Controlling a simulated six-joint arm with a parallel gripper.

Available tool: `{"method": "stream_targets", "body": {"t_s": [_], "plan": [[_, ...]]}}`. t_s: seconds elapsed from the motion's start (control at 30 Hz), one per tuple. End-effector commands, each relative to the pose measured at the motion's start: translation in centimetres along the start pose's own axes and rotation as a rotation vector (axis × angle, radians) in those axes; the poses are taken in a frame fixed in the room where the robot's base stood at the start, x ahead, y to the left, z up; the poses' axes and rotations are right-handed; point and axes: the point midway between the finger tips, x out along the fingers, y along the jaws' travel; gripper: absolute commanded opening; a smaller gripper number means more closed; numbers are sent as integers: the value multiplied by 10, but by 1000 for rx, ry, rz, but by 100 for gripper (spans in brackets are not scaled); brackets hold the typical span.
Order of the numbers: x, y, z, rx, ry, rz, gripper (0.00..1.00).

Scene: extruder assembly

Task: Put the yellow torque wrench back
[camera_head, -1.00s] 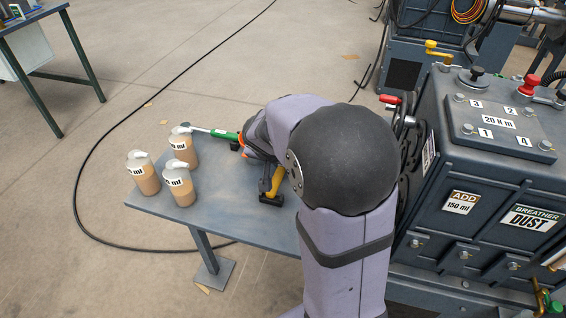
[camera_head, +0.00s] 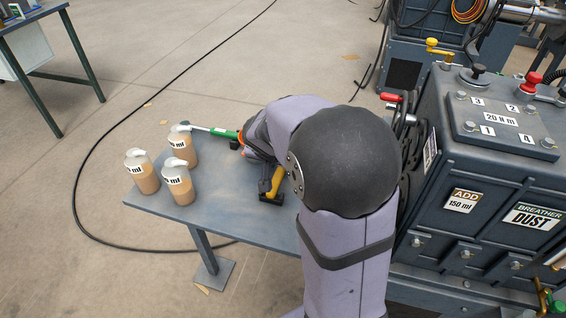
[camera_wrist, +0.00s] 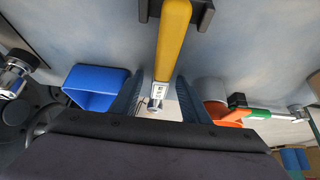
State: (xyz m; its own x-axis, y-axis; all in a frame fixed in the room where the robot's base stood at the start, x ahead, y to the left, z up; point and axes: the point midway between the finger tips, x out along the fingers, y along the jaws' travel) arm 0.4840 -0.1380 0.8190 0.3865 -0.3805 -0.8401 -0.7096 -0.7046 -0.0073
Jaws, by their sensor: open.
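The yellow torque wrench (camera_head: 276,182) shows beside my arm on the grey-blue table, its end at a small black holder (camera_head: 271,198). In the wrist view the yellow wrench (camera_wrist: 173,38) passes through a dark holder (camera_wrist: 203,14) at the top and ends in a white label and a metal tip. My gripper (camera_wrist: 158,82) is open, with one blue-grey finger on each side of the wrench's labelled end. I cannot tell whether either finger touches it. In the head view my arm hides the gripper and part of the wrench.
A green-and-orange tool (camera_head: 224,134) lies at the table's back, close to my arm. Three beige bottles (camera_head: 180,186) stand at the table's left. A blue bin (camera_wrist: 95,88) shows in the wrist view. The grey machine (camera_head: 480,180) stands at right. The table's front middle is clear.

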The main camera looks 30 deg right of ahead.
Motion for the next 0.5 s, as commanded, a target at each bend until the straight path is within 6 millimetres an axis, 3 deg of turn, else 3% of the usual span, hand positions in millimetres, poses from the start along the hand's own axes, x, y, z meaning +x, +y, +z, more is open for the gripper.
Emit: {"method": "stream_targets", "body": {"t_s": [0.17, 0.5], "plan": [[-13, -1, -1, -1, 4, -3, 42], [-58, -1, -1, 0, 4, -4, 42]]}}
